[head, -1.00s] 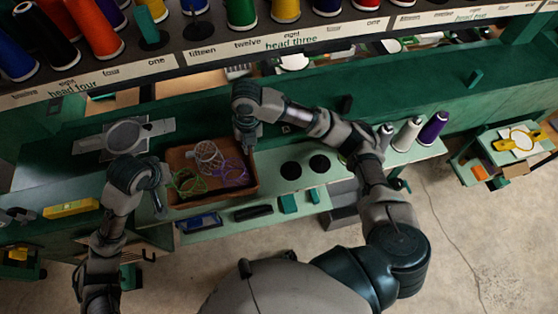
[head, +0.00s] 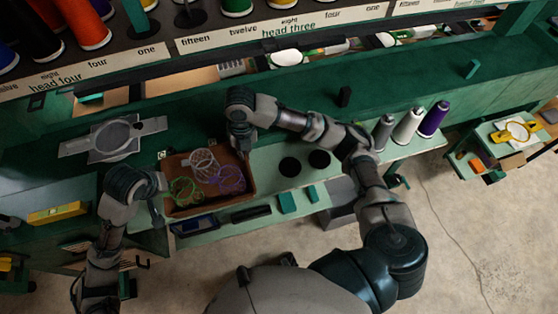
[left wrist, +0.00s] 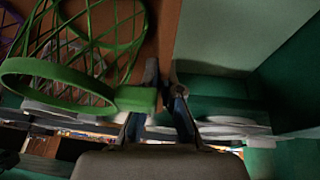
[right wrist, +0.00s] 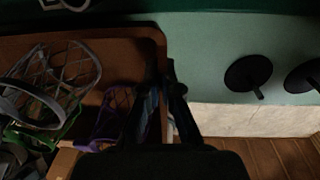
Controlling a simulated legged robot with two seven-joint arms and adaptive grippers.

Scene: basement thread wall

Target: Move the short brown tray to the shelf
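The short brown tray (head: 247,203) is at the centre left of the head view, over the pale green surface (head: 272,183). It holds wire-like grey, green and purple baskets. My left gripper (head: 158,218) is at its left side; in the left wrist view the fingers (left wrist: 166,88) straddle the tray's wall. My right gripper (head: 244,150) is at its far right side; in the right wrist view the fingers (right wrist: 163,88) close around the wall of the tray (right wrist: 125,42). I cannot tell whether the tray's underside touches the surface. Which ledge is the shelf is unclear.
Two black discs (head: 289,166) lie right of the tray, with grey, white and purple cones (head: 408,124) beyond. A grey instrument (head: 113,138) sits left. The dark green ledge (head: 400,88) behind is mostly clear.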

